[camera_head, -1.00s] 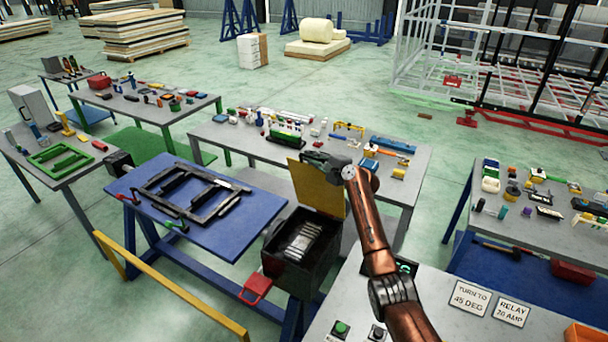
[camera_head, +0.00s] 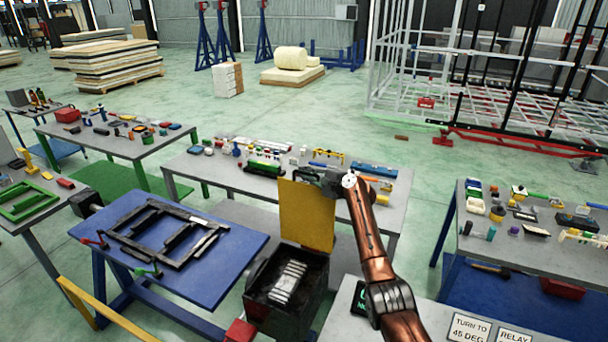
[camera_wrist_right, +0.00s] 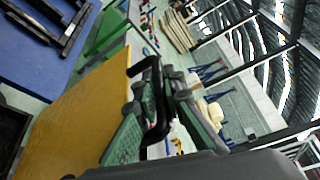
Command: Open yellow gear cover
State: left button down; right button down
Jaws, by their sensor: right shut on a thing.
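The yellow gear cover (camera_head: 307,216) stands raised, close to upright, at the back edge of a dark box (camera_head: 284,290). The box is open at the top and shows light ribbed metal parts inside. My right gripper (camera_head: 312,176) is at the cover's top edge, shut on its black handle. In the right wrist view the yellow cover (camera_wrist_right: 72,118) fills the lower left, and the gripper fingers (camera_wrist_right: 150,105) close around the dark handle at the cover's edge. My left gripper is not in view.
A blue table (camera_head: 215,268) with a black frame stands left of the box. A grey table (camera_head: 225,178) with many small parts is behind the cover. A red box (camera_head: 240,333) is at the front of the dark box. Another grey table (camera_head: 500,247) is at the right.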

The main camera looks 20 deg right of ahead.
jog(key=c, duration=2)
grip_release()
jog(key=shift+a, duration=0.1)
jog(key=shift+s, duration=0.1)
jog(key=v, duration=1.2)
jog(key=shift+d, duration=0.2)
